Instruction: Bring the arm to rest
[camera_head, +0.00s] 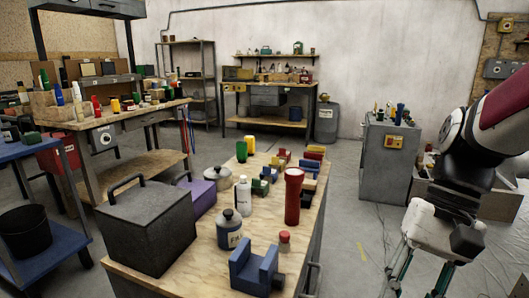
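My arm comes in at the right edge of the head view, with a maroon and white link and black joints. It hangs down beside the workbench, over the floor. No held object can be made out.
The wooden workbench (205,262) in front carries a grey metal box (148,225), red flashlight (293,197), bottles and blue vise (254,268). A grey cabinet (384,160) stands behind. Floor between is clear.

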